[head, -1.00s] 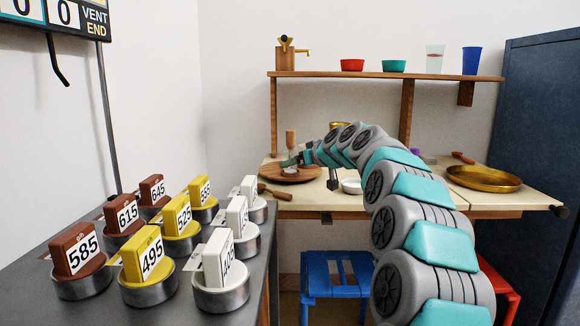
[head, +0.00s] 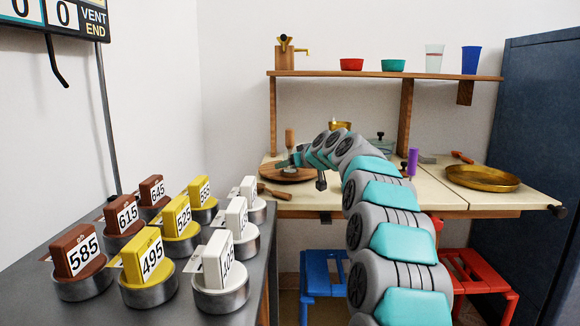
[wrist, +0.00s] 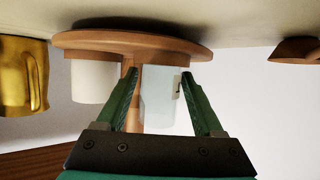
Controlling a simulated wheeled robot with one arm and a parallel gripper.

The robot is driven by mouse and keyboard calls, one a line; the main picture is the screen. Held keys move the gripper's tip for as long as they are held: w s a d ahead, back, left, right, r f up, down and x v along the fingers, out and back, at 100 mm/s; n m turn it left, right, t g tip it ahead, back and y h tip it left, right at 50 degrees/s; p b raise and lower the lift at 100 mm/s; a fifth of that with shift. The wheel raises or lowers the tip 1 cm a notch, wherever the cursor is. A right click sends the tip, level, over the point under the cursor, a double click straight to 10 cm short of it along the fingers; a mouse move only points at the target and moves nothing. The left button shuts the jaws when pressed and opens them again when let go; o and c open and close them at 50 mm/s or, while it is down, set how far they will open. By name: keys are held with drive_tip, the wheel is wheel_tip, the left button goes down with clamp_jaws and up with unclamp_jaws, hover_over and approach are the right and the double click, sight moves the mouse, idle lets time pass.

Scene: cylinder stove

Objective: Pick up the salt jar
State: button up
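In the wrist view a pale, translucent jar (wrist: 158,98) with a dark mark on its right side stands at a round wooden board (wrist: 100,42); it may be the salt jar, but the mark is partly hidden by a finger. My gripper (wrist: 160,74) is open, its two green fingers spread on either side of the jar. A wooden handle-like piece (wrist: 130,85) shows by the left finger. A plain white jar (wrist: 93,82) stands left of the fingers. In the head view my gripper (head: 284,163) is small, over the wooden board (head: 300,178), and the jar cannot be made out.
A gold vessel (wrist: 22,78) stands left of the board in the wrist view. In the head view a purple cylinder (head: 412,162) and a brass tray (head: 483,178) are on the table to the right. A shelf (head: 380,75) with cups and bowls hangs above.

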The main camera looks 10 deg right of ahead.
drive_tip(key=c, duration=1)
drive_tip(key=shift+r, duration=0.1)
drive_tip(key=shift+r, duration=1.6)
drive_tip(key=s+d, duration=0.4)
drive_tip(key=s, duration=0.3)
drive_tip(key=s+d+r+b, duration=0.1)
drive_tip(key=s+d, duration=0.3)
drive_tip(key=s, duration=0.2)
drive_tip(key=shift+s+r, duration=0.3)
drive_tip(key=shift+s, duration=0.1)
drive_tip(key=shift+d, duration=0.1)
